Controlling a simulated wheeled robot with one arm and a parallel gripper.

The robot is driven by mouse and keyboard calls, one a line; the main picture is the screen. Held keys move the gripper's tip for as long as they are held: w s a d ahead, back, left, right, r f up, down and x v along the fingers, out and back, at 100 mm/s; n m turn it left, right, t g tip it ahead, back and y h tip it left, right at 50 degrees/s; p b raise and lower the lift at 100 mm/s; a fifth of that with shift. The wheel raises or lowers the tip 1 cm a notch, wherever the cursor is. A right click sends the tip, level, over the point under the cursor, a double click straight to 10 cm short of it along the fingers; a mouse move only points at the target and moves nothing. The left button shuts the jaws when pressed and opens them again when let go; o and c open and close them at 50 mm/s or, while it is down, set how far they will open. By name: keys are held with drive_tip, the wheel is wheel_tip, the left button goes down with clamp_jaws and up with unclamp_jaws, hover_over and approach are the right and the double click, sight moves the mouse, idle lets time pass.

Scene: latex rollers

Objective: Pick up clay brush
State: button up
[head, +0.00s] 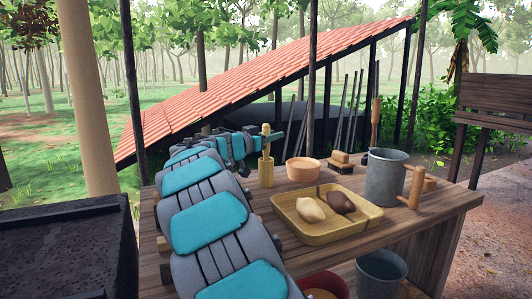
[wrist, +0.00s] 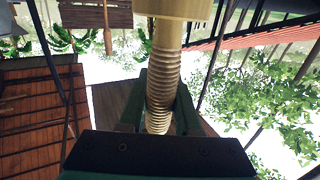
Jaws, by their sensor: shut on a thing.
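My gripper (head: 271,141) is shut on a slim, upright wooden piece that I take for the clay brush (head: 266,129). In the wrist view, a pale ribbed shaft (wrist: 164,85) runs between my fingers (wrist: 165,100), with a wider smooth section at its top edge. In the head view, a wider wooden cylinder (head: 266,174) stands directly below the held piece at the table's left side. I cannot tell whether this is a holder or part of the brush, nor whether it touches the tabletop.
A wooden bowl (head: 303,169), a small wooden block brush (head: 341,160) and a yellow tray (head: 352,226) with two lumps stand on the table (head: 432,208). A metal bucket (head: 385,178) and a wooden roller (head: 414,188) are at the right. My arm covers the table's left part.

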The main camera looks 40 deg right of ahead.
clamp_jaws()
drive_tip(key=shift+r, duration=0.1)
